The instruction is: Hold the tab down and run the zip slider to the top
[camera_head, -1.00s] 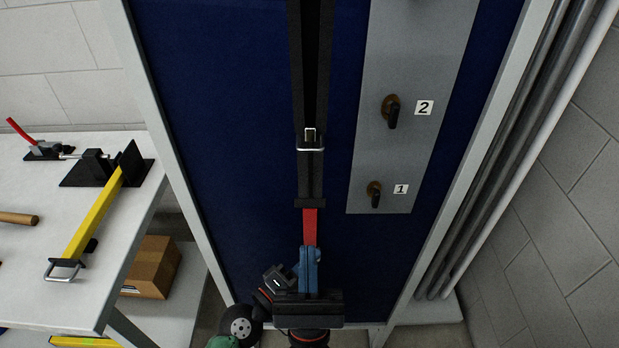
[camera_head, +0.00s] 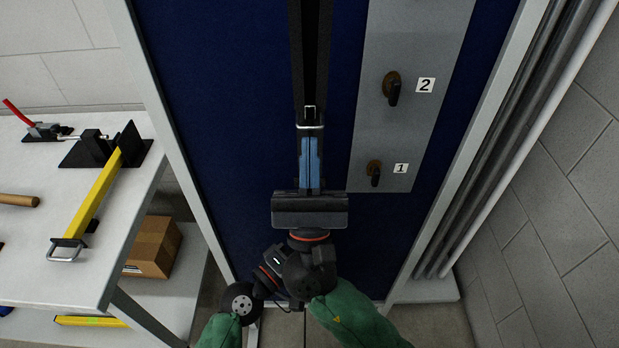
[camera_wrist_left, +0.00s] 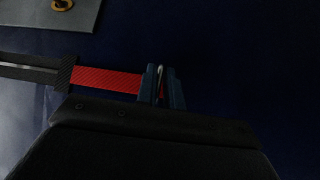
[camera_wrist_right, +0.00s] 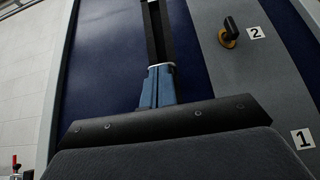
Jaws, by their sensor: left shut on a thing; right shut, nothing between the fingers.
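The zip (camera_head: 310,50) runs up the blue curtain, open in a dark gap above the slider (camera_head: 310,117). The slider is a small metal piece with a loop-shaped pull. My right gripper (camera_head: 310,143) is shut and empty, its blue fingers pointing up the zip just below the slider. In the right wrist view the slider (camera_wrist_right: 160,66) sits right at those fingertips; I cannot tell whether they touch. In the left wrist view my left gripper (camera_wrist_left: 164,82) is shut on the red tab (camera_wrist_left: 108,79) at the zip's lower end. The right gripper hides the tab in the head view.
A grey panel (camera_head: 405,50) with two knobs stands right of the zip. A white bench (camera_head: 45,215) with a yellow-barred clamp (camera_head: 93,202) is at left, a cardboard box (camera_head: 153,248) below it. Grey pipes (camera_head: 505,130) run up the right side.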

